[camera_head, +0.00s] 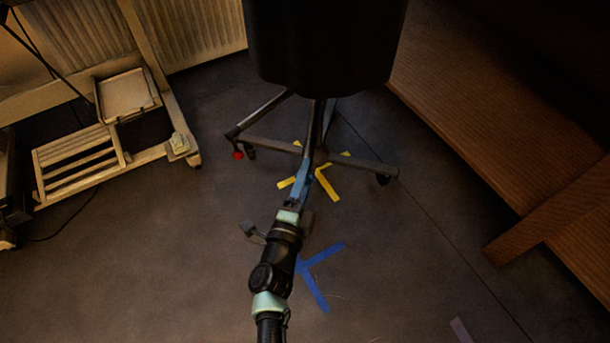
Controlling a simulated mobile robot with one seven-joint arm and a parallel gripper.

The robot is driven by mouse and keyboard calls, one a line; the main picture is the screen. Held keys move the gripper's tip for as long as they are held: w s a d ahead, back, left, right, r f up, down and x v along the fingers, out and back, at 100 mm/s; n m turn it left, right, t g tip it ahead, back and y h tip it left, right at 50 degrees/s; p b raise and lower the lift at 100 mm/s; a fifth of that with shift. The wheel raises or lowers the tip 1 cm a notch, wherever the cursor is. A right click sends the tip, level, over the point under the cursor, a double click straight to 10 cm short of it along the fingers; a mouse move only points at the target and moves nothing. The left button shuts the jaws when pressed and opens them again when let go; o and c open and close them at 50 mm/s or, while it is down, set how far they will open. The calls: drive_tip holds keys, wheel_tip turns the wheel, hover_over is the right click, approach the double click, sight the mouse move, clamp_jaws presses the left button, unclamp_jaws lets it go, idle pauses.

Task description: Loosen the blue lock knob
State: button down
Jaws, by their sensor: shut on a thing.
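A dark, bulky form (325,45) stands on a thin pole (316,120) with a wheeled star base (350,165). My arm reaches from the bottom edge up to the pole's foot, and my gripper (307,172) is there, shut. A narrow blue part (303,184) shows at the gripper's end, against the lower pole. The jaws are closed on the blue lock knob, but the knob's outline is too small and dark to separate clearly from the fingers. I cannot tell how far it is turned.
Yellow tape (328,186) lies under the base, and blue tape (318,285) lies right of my arm. A pale wheeled frame (80,170) and a radiator (195,30) are at left. Wooden furniture (500,125) borders the right. The floor between is mostly clear.

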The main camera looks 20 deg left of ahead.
drive_tip(key=n, duration=0.4)
drive_tip(key=n+t+y, duration=0.1)
drive_tip(key=n, duration=0.9)
drive_tip(key=shift+y, duration=0.4)
drive_tip(key=n+y, duration=0.1)
drive_tip(key=n, duration=0.4)
drive_tip(key=n+y, duration=0.1)
drive_tip(key=n, duration=0.3)
drive_tip(key=shift+n+g, duration=0.3)
drive_tip(key=n, duration=0.5)
drive_tip(key=shift+y, duration=0.4)
drive_tip(key=n+g, duration=0.1)
drive_tip(key=n, duration=0.3)
drive_tip(key=shift+n, duration=0.4)
drive_tip(key=shift+n+g, duration=0.3)
drive_tip(key=shift+n, duration=1.7)
